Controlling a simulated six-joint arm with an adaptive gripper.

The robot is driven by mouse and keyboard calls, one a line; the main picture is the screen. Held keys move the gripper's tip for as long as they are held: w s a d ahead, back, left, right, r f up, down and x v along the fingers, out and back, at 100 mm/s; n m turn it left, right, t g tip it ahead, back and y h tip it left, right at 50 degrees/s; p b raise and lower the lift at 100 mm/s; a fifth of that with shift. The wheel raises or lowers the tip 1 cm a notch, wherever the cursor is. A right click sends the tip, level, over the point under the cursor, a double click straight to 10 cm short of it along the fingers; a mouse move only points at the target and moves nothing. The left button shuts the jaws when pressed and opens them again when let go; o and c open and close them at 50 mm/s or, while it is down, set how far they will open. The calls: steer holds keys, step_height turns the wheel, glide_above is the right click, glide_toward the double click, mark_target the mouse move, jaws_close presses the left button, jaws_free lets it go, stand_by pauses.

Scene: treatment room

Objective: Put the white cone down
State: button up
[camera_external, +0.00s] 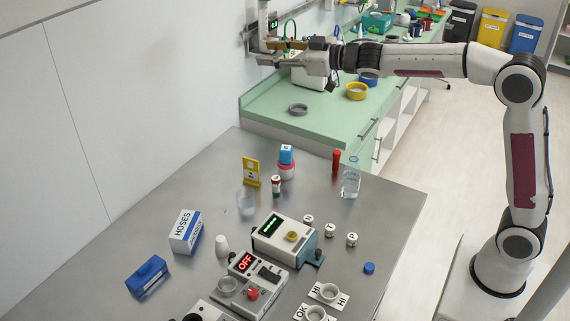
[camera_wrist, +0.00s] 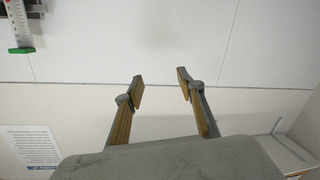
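A small white cone (camera_external: 222,246) is on the grey metal table (camera_external: 385,215), behind the box with the red OFF display (camera_external: 245,262). It is small in the external view, and I cannot tell if it stands fully upright. My gripper (camera_external: 268,53) is far from it, raised high near the wall above the green counter. In the wrist view my gripper (camera_wrist: 161,86) has its two fingers apart with nothing between them. The cone does not show in the wrist view.
Near the cone are a HOSES box (camera_external: 186,232), a blue box (camera_external: 147,276), a clear glass (camera_external: 246,203) and a device with a green display (camera_external: 283,238). A wall-mounted item (camera_wrist: 19,27) is close to my gripper.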

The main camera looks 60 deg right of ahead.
steer(key=s+d+f+m+g+h, duration=0.2)
steer(key=s+d+f, duration=0.1)
steer(key=s, duration=0.8)
steer(key=s+d+f+m+g+h, duration=0.2)
steer(key=s+f, duration=0.1)
steer(key=s, duration=0.8)
steer(key=s+a+f+g, duration=0.1)
steer(key=s+f+g, duration=0.1)
steer(key=s+f, duration=0.3)
steer(key=s+a+f+g+y, duration=0.1)
steer(key=s+f, duration=0.5)
steer(key=s, duration=0.8)
steer(key=s+a+f+g+y, duration=0.1)
steer(key=s+a+f+g, duration=0.2)
steer(key=s+f, duration=0.3)
steer(key=s, duration=0.3)
steer(key=shift+s+a+m+g, duration=0.15)
steer(key=shift+s+m+g, duration=0.15)
steer(key=shift+s+g, duration=0.1)
